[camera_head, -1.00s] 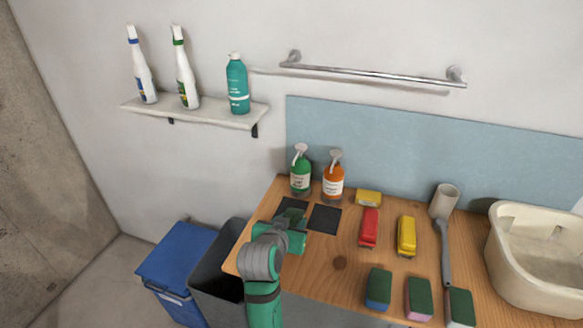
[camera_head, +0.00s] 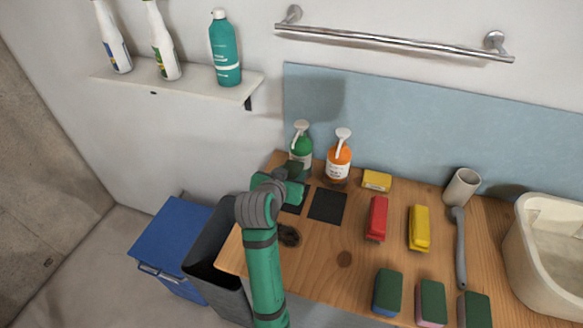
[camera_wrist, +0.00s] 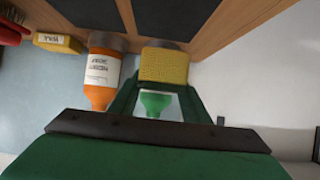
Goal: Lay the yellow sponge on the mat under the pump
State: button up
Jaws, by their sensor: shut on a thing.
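My gripper (camera_head: 291,181) is shut on the yellow sponge, held in front of the green pump bottle (camera_head: 301,146). In the wrist view the sponge's yellow face (camera_wrist: 164,66) shows between the fingers, partly covering the green bottle (camera_wrist: 155,104). I cannot tell whether the sponge touches the bottle or the counter. Two dark square mats lie in front of the pumps. The left mat (camera_head: 297,204) is partly hidden by my gripper; the right mat (camera_head: 328,206) is bare, in front of the orange pump bottle (camera_head: 338,164).
A labelled yellow block (camera_head: 376,181), red brush (camera_head: 377,218) and yellow brush (camera_head: 419,228) lie to the right on the wooden counter (camera_head: 320,262). Several green-topped sponges (camera_head: 388,291) line the front.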

jog(key=shift+f, duration=2.2)
jog(key=shift+f, duration=0.55)
jog(key=o, duration=1.2)
jog(key=v, duration=1.1)
